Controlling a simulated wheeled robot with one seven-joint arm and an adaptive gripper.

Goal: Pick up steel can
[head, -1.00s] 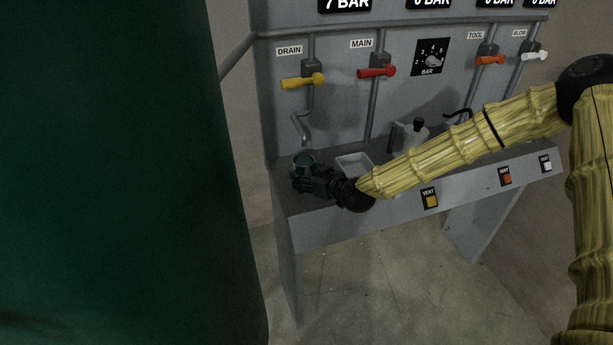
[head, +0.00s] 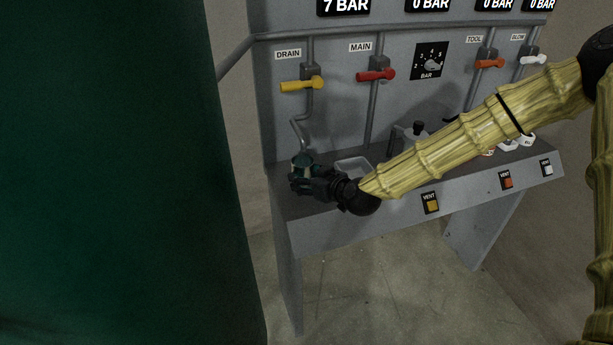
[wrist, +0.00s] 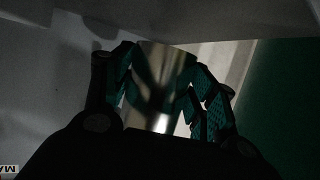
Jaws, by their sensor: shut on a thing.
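The steel can (wrist: 160,85) is a shiny metal cylinder between my gripper's two fingers in the wrist view. In the head view the can (head: 302,160) shows only in part at the left end of the grey bench shelf, below the drain pipe's end. My gripper (head: 303,173) is shut around it, with green-padded fingers on both sides in the wrist view (wrist: 165,90). The fingers hide much of the can in the head view. I cannot tell whether its base touches the shelf.
A shallow pale tray (head: 353,164) sits just right of my gripper. A grey lidded container (head: 408,138) stands farther right, with small cups (head: 527,140) at the right end. The drain valve (head: 302,84) and its bent pipe (head: 298,133) are above. A large green surface (head: 110,170) fills the left.

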